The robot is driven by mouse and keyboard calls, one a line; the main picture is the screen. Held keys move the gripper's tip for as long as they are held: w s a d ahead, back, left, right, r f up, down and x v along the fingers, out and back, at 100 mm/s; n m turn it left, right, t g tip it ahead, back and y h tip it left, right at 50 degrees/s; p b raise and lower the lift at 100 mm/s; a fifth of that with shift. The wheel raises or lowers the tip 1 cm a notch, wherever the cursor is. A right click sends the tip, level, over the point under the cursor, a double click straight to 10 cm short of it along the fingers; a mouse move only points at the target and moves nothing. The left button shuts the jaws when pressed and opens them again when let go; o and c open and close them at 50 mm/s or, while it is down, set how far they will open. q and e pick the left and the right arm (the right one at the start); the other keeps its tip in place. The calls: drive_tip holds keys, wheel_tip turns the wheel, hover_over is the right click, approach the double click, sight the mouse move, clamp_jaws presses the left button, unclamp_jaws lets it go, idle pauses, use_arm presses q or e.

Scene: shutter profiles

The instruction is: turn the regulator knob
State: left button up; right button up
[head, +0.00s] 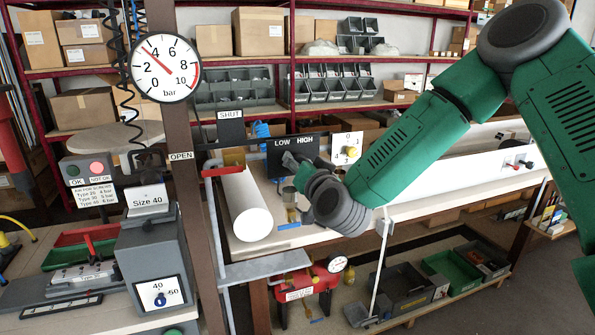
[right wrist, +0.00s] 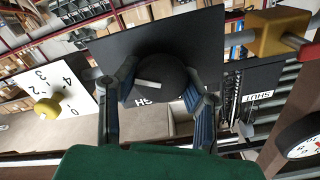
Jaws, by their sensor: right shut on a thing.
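The regulator knob (right wrist: 158,84) is round and black with a white pointer mark. It sits on a dark panel (right wrist: 140,48), which in the head view is the black LOW/HIGH plate (head: 283,146) above the bench. My right gripper (right wrist: 160,90) is shut on the knob, one finger on each side. In the head view my right gripper (head: 290,163) reaches the plate's lower edge, and it and the wrist hide the knob. The round bar gauge (head: 165,68) has its red needle between 2 and 4. My left gripper is not in view.
A white roll (head: 246,205) lies left of my right wrist. A red-handled valve (head: 229,170) stands beside it. A white numbered dial plate (head: 347,148) with a yellow knob is close right of the LOW/HIGH plate. A brown post (head: 187,150) stands left.

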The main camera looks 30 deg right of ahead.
drive_tip(key=m+b, duration=0.2)
drive_tip(key=m, duration=0.1)
drive_tip(key=f+m+b, duration=0.1)
drive_tip(key=m+b, duration=0.1)
drive_tip(key=m, duration=0.1)
drive_tip(key=shift+s+d+b, duration=0.1)
drive_tip(key=shift+b, duration=0.25)
drive_tip(key=m+b, duration=0.4)
drive_tip(key=m, duration=0.2)
drive_tip(key=shift+f, duration=0.1)
drive_tip(key=shift+b, duration=0.3)
drive_tip(key=o, duration=1.2)
drive_tip(key=shift+d+m, duration=0.1)
drive_tip(key=shift+m, duration=0.2)
drive_tip(key=shift+r, duration=0.2)
drive_tip(key=shift+s, duration=0.1)
